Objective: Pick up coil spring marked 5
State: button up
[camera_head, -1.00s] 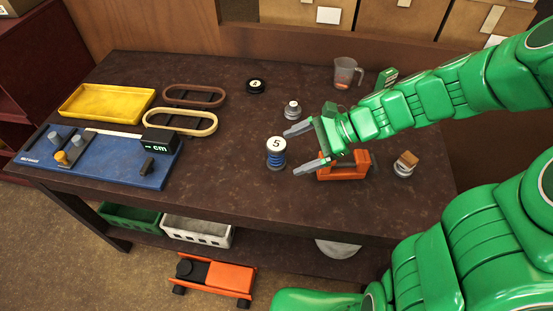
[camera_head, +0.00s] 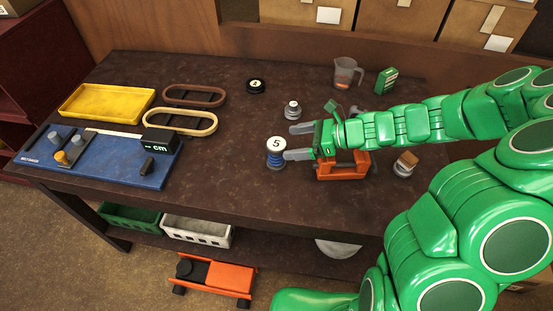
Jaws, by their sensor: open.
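The coil spring marked 5 (camera_head: 276,153) stands upright on the dark table, with a white top cap and a blue coil. My gripper (camera_head: 293,142) is open and reaches in from the right. Its near finger lies right beside the spring's right side in the picture; I cannot tell whether it touches. Its far finger is behind and to the right of the spring. Nothing is between the fingers.
A small silver-capped part (camera_head: 292,110) stands just behind the far finger. A black puck (camera_head: 256,86), a measuring cup (camera_head: 346,73) and a green box (camera_head: 386,81) are farther back. Table left of the spring is clear.

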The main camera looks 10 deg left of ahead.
aim_at(279, 144)
jog(key=shift+s+x, duration=0.1)
jog(key=shift+x, duration=1.35)
jog(key=shift+s+x, duration=0.15)
jog(key=shift+x, duration=1.35)
jog(key=shift+r, duration=0.2)
jog(key=shift+c, duration=0.4)
grip_shut()
